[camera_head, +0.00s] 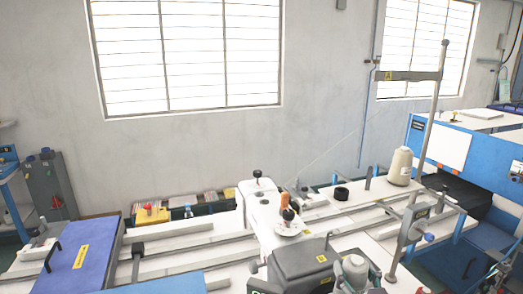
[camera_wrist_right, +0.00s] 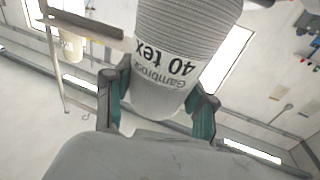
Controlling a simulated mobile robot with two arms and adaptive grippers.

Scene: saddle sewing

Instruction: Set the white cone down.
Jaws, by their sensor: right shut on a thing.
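The white cone (camera_wrist_right: 182,50), a ribbed spool lettered "Gambrosa 40 tex", fills the top middle of the right wrist view. Its lettering appears upside down there. My right gripper (camera_wrist_right: 160,100) is shut on it, with one dark and teal finger on each side. In the head view the right gripper (camera_head: 356,276) is at the bottom, right of centre, around the pale top of the cone (camera_head: 354,266). What lies under the cone is hidden, so I cannot tell whether it touches anything. My left gripper is not in view.
A cream thread cone (camera_head: 400,167) stands on the white machine top (camera_head: 345,205), beside a tall thread post (camera_head: 428,130). A blue panel (camera_head: 85,262) is at left.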

